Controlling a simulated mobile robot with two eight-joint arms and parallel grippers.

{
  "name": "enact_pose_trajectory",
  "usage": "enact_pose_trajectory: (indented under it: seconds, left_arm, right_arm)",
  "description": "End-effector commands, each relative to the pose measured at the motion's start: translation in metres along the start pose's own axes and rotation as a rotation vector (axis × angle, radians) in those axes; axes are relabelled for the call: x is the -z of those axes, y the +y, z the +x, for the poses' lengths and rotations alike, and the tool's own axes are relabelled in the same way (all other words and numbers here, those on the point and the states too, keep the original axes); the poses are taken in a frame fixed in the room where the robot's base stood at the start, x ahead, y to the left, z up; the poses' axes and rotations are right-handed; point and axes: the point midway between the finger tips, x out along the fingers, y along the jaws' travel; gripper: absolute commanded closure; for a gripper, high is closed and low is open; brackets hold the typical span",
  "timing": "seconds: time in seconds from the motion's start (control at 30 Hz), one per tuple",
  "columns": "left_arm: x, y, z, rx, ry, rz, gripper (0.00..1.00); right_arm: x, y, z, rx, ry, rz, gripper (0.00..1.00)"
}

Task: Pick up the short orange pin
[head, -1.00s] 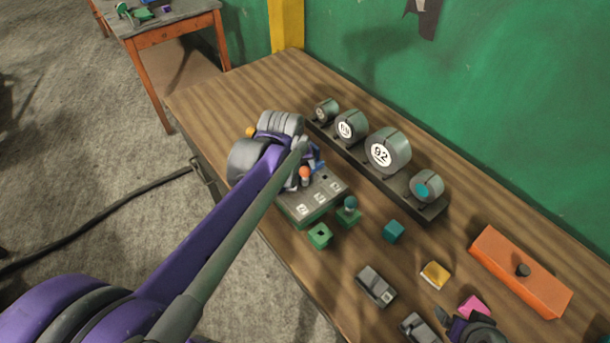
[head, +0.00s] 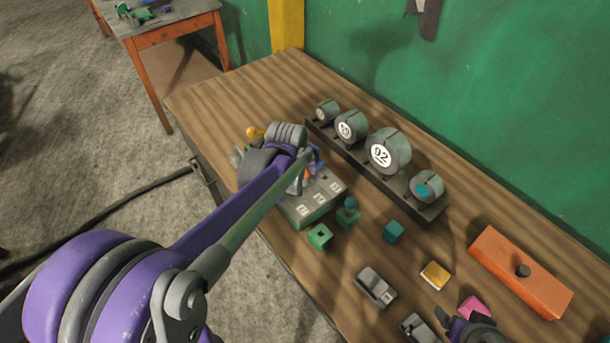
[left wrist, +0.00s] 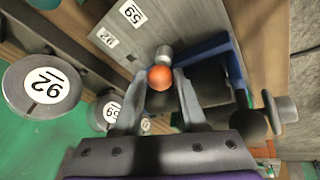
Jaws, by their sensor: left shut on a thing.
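The short orange pin shows as an orange round head in the left wrist view (left wrist: 160,77), between my left fingertips (left wrist: 162,92). In the head view only a bit of orange (head: 308,175) shows beside my left gripper (head: 303,170), which is over the grey-green block with numbered labels (head: 318,203). My left gripper is shut on the orange pin. Whether its foot is clear of the block is hidden. My right gripper (head: 462,323) shows in part at the bottom edge of the head view; its jaws are unclear.
A dark rack (head: 395,190) of numbered round weights stands behind the block. In front are a green block with a hole (head: 319,236) and a green block with a peg (head: 348,213). A teal cube (head: 393,231), yellow block (head: 435,275) and orange box (head: 520,272) lie to the right.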

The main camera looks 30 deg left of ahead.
Motion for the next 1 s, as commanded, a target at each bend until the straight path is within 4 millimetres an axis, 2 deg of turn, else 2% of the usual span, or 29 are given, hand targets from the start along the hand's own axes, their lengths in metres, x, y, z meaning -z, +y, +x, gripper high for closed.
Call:
enact_pose_trajectory:
  seconds: [0.37,0.8,1.0]
  left_arm:
    - [0.004,0.002,-0.008,0.0,0.001,0.0,1.0]
    - [0.027,0.014,-0.065,0.0,0.001,0.0,1.0]
    - [0.035,0.018,-0.085,0.0,0.001,0.0,1.0]
  right_arm:
    - [0.001,0.0,-0.001,0.0,0.001,0.0,0.16]
    - [0.007,0.0,-0.005,0.0,0.007,0.0,0.16]
    - [0.008,0.0,-0.006,0.0,0.009,0.0,0.16]
